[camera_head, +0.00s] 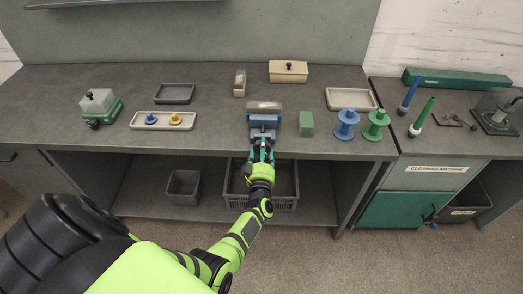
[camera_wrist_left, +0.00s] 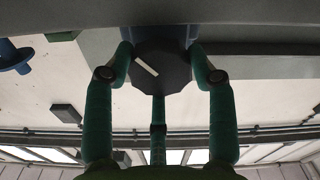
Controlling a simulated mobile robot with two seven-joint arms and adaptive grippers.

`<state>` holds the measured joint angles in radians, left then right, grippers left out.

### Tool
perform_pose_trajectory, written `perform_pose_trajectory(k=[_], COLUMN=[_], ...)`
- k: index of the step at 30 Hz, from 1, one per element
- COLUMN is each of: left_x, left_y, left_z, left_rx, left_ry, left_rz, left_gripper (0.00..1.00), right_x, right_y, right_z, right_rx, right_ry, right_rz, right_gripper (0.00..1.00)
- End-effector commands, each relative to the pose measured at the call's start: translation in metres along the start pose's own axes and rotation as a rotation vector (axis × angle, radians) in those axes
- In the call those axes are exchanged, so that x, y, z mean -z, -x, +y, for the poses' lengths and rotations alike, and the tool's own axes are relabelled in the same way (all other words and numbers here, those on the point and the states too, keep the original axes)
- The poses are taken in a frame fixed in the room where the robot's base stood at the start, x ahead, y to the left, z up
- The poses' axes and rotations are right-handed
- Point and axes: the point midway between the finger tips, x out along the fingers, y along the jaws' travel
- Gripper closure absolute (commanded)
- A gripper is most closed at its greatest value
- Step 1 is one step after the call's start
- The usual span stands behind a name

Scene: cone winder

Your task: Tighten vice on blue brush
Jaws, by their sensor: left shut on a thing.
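A blue vice (camera_head: 262,134) stands at the front edge of the bench in the head view. A blue block with a pale grey top, seemingly the blue brush (camera_head: 264,118), sits in it; its contact with the jaws is too small to tell. My left gripper (camera_head: 262,152) is at the vice's front. In the left wrist view, my gripper's fingers (camera_wrist_left: 160,62) are shut on a dark, many-sided knob (camera_wrist_left: 162,76) with a white mark, one finger on each side. The vice's blue body shows behind the knob. My right gripper is not in view.
A green block (camera_head: 306,124) stands close right of the vice, with blue (camera_head: 346,124) and green (camera_head: 376,125) spools beyond. A pale tray (camera_head: 183,127) with two small knobbed pieces lies left. A dark crate (camera_head: 284,204) sits on the shelf below.

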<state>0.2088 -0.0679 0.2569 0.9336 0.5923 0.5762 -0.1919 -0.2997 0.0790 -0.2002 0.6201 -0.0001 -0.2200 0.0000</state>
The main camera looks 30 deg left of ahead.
Motion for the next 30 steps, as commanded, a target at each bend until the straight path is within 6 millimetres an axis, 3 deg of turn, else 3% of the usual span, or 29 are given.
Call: perform_pose_trajectory(k=[21, 22, 24, 30], left_x=[-0.0083, -0.0084, -0.0084, -0.005], left_y=[0.0041, 0.0041, 0.0042, 0.0025], left_z=[0.0001, -0.0001, -0.0003, -0.001], left_rx=[-0.001, -0.001, -0.001, 0.001], left_ry=[-0.081, -0.081, -0.081, -0.08], left_rz=[-0.02, -0.021, -0.021, -0.012], left_gripper=[0.76, 0.4, 0.2, 0.2], right_x=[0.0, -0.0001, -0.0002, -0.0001], right_y=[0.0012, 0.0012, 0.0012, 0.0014], right_z=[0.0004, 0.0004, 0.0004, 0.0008], right_rx=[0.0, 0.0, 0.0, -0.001], right_ry=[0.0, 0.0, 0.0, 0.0], right_rz=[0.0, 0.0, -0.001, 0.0], right_gripper=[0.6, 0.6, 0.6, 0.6])
